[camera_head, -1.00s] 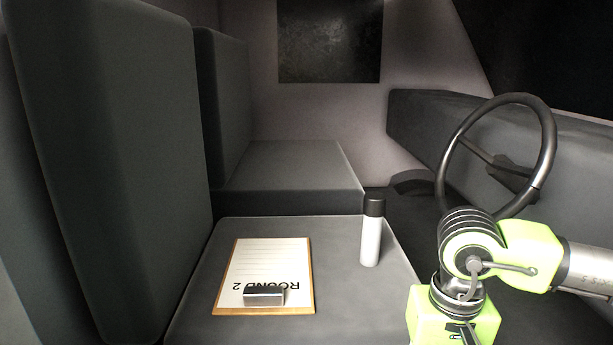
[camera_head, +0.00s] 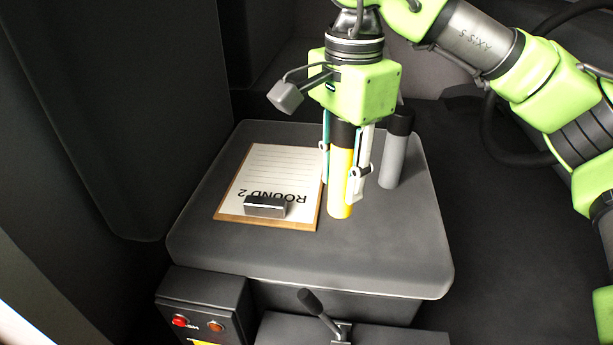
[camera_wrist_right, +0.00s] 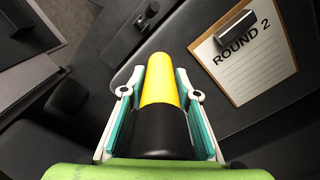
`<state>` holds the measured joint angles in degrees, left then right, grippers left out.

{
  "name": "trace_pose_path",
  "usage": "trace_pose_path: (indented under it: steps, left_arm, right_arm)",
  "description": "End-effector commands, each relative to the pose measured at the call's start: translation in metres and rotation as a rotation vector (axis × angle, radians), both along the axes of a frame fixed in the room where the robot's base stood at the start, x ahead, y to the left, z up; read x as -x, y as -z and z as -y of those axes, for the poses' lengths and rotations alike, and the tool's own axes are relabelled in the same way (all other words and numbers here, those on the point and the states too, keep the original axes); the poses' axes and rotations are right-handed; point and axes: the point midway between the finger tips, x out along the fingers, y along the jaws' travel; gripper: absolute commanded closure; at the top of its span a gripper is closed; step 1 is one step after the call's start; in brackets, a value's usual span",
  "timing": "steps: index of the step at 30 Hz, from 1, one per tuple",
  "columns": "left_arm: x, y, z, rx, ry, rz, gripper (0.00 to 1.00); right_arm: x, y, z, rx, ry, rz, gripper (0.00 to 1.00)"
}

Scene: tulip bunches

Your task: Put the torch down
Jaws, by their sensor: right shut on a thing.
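The torch (camera_head: 341,177) is a yellow cylinder with a black upper part. It stands upright at the seat cushion (camera_head: 290,248), between the clipboard and a flask; whether its base touches the cushion is hard to tell. My right gripper (camera_head: 345,172) comes down from above and is shut on the torch, a finger on each side. In the right wrist view the torch (camera_wrist_right: 160,85) lies between the teal finger pads, its black part nearest the palm. My left gripper is not in view.
A clipboard marked ROUND 2 (camera_head: 270,180) lies left of the torch. A grey flask with a black cap (camera_head: 393,160) stands close on its right. A control box with a red button (camera_head: 205,308) and a lever (camera_head: 318,308) are in front. The cushion's front strip is clear.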

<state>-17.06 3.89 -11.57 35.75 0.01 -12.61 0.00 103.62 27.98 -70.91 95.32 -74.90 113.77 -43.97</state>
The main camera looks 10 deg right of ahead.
Motion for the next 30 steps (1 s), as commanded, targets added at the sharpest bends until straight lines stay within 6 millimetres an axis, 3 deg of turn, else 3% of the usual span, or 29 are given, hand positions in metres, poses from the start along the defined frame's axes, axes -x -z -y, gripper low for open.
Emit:
trace_pose_path:
  steps: [4,8,18,24,30]
  left_arm:
    - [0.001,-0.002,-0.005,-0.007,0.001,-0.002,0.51]
    - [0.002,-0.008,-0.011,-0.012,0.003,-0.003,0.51]
    - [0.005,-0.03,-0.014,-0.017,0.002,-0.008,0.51]
    - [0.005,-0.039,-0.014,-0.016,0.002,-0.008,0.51]
    - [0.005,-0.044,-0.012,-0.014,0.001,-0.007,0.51]
  right_arm:
    - [-0.002,-0.008,-0.004,-0.004,0.063,-0.007,0.99]
    - [-0.02,-0.001,0.004,-0.005,0.077,-0.012,0.99]
    - [-0.092,0.043,0.035,-0.003,0.073,-0.015,0.99]
    - [-0.114,0.072,0.045,-0.002,0.071,-0.01,0.99]
    - [-0.124,0.085,0.049,-0.003,0.071,-0.009,0.99]
